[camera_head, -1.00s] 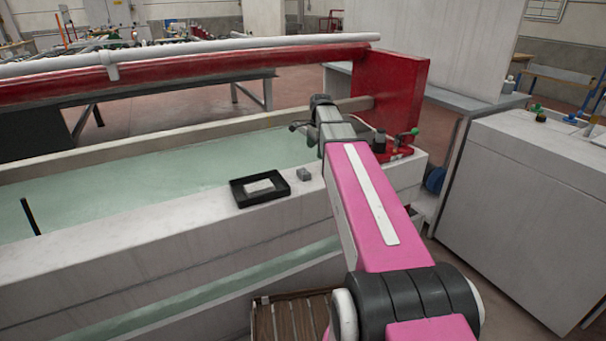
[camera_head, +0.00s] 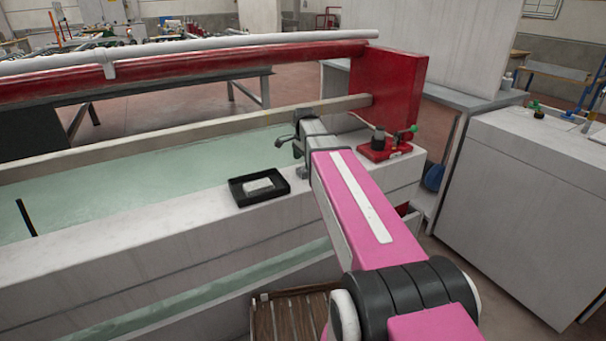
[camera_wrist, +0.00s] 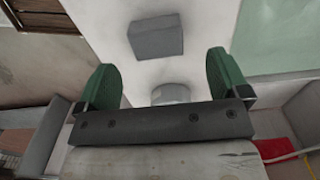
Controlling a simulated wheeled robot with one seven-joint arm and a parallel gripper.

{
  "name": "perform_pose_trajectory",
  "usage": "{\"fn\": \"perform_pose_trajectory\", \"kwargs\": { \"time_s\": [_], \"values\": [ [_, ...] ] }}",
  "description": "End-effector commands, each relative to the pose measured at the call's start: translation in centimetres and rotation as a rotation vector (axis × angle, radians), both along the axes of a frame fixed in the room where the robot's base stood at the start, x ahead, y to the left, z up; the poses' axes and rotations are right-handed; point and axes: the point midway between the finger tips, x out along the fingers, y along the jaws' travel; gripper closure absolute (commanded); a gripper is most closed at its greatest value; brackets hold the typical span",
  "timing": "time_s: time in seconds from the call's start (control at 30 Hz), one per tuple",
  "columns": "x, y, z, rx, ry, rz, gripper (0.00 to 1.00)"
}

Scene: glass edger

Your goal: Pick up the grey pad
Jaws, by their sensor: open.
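The grey pad (camera_wrist: 156,38) is a small flat-topped grey block on the white ledge. In the wrist view it lies beyond the fingertips, near the top middle. In the head view only a bit of the grey pad (camera_head: 303,172) shows beside my arm, to the right of the black tray. My gripper (camera_wrist: 163,78) has two green-padded fingers spread apart with nothing held. It points toward the ledge, with the pad ahead of the gap and not between the fingers. In the head view my arm hides most of the gripper.
A black tray (camera_head: 238,196) holding a pale block (camera_head: 258,186) sits on the ledge (camera_head: 190,222). A grey round piece (camera_wrist: 171,93) shows between the fingers in the wrist view. A red fixture with levers (camera_head: 386,149) stands right of my arm. A pale green trough (camera_head: 150,180) lies behind the ledge.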

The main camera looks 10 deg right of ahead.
Motion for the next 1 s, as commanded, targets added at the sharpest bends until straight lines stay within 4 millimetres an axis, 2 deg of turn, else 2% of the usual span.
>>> {"fn": "perform_pose_trajectory", "kwargs": {
  "time_s": [0.4, 0.67, 0.73, 0.83, 0.87, 1.0],
  "values": [
    [-0.4, 0.4, -4.5, 0.0, 0.001, 0.0, 0.06],
    [-0.4, 0.4, -4.9, 0.0, 0.0, 0.0, 0.06],
    [-0.4, 0.4, -4.9, 0.0, 0.0, 0.0, 0.23],
    [-0.4, 0.4, -4.9, 0.0, 0.0, 0.0, 0.55],
    [-0.4, 0.4, -4.9, 0.0, 0.0, 0.0, 0.59],
    [-0.4, 0.4, -4.9, 0.0, 0.0, 0.0, 0.59]
  ]
}}
